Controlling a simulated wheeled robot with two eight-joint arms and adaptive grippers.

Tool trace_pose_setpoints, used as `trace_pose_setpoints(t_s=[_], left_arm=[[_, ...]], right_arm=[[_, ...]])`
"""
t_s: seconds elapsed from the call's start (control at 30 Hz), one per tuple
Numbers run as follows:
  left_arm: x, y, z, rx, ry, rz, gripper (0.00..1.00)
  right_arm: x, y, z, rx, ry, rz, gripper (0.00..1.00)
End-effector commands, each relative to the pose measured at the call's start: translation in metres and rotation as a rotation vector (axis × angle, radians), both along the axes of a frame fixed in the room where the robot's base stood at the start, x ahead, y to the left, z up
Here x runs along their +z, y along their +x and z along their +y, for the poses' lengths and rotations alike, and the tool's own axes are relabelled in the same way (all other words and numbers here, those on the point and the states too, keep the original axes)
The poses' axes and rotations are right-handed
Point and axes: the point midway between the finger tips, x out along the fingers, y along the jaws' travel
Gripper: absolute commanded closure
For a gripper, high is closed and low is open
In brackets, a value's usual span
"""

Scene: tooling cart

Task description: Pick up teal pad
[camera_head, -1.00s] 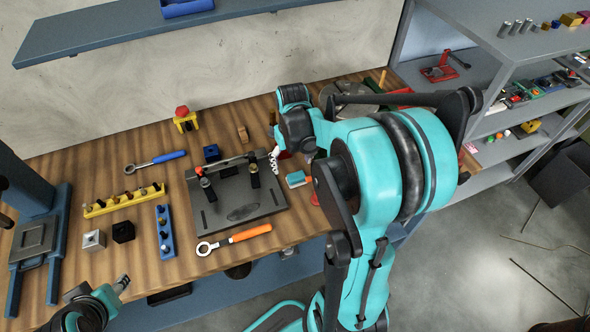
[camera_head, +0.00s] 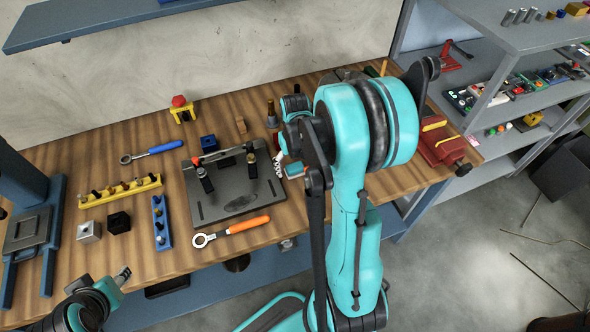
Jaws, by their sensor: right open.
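The teal pad (camera_head: 297,170) is a small teal block with a pale edge, lying on the wooden bench just right of the dark plate. My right arm comes over the bench from the right and hides part of the area around it. My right gripper (camera_head: 287,148) is open, mostly hidden behind its own wrist, and shows close above and behind the pad; I cannot tell if they touch. My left gripper (camera_head: 122,276) is low at the left, by the bench's front edge; its jaws are too small to read.
The dark plate (camera_head: 215,207) with black clamps lies left of the pad. An orange-handled wrench (camera_head: 240,226) lies in front of it. A red vise (camera_head: 440,148) stands at the bench's right end. A white spiral piece (camera_head: 279,163) is beside the pad.

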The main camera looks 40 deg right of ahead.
Motion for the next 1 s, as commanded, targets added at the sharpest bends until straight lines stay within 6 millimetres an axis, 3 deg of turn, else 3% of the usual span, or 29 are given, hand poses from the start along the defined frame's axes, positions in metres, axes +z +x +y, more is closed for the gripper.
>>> trace_pose_setpoints(t_s=[0.03,0.2,0.23,0.57,1.0], left_arm=[[0.000,0.000,0.000,0.000,0.000,0.000,0.60],[0.000,0.000,0.000,0.000,0.000,0.000,0.60],[0.000,0.000,0.000,0.000,0.000,0.000,0.60],[0.002,0.000,0.000,0.000,0.000,0.000,0.60],[0.031,0.000,0.000,0.000,0.000,0.000,0.60]], right_arm=[[0.000,0.000,0.000,0.000,0.000,0.000,0.28],[0.000,0.000,0.000,0.000,0.000,0.000,0.73],[0.000,0.000,0.000,0.000,0.000,0.000,0.75],[0.005,0.000,0.000,0.000,0.000,0.000,0.76],[0.086,0.000,0.000,0.000,0.000,0.000,0.76]])
